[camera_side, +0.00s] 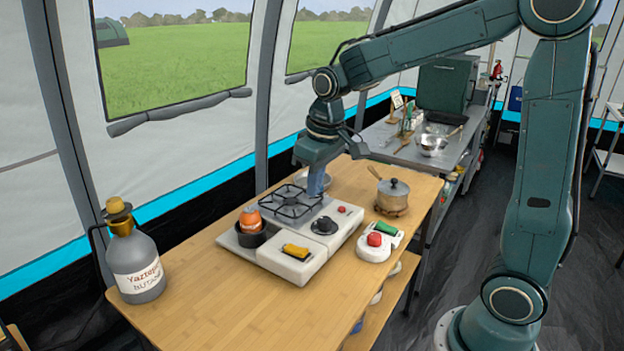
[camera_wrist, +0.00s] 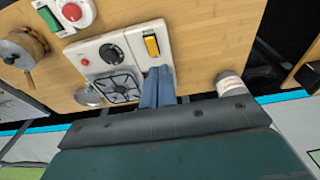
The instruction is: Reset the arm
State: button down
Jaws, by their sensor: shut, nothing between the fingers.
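My gripper (camera_side: 317,183) hangs above the stove's back edge in the side view, fingers pointing down. In the wrist view its two blue-grey fingers (camera_wrist: 159,86) are together with nothing between them. The stove (camera_side: 300,238) is a pale unit on the wooden table (camera_side: 210,290), with a black burner grate (camera_side: 291,202), a black knob (camera_side: 324,225) and a yellow switch (camera_side: 295,251). An orange canister (camera_side: 250,220) sits in a dark round holder at the stove's left end.
A grey butane bottle (camera_side: 136,266) stands at the table's left end. A lidded pot (camera_side: 393,195) stands at the right, near a white box with a red button (camera_side: 374,239) and a green switch (camera_side: 384,228). A metal side table (camera_side: 405,150) is behind. The table's front is clear.

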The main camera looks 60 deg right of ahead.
jog(key=s+a+r+t, duration=0.1)
jog(key=s+r, duration=0.1)
jog(key=s, duration=0.8)
jog(key=s+a+r+t, duration=0.2)
jog(key=s, duration=0.7)
jog(key=shift+s+a+r, duration=0.2)
jog(key=shift+s+a, duration=0.1)
jog(key=shift+s, duration=0.05)
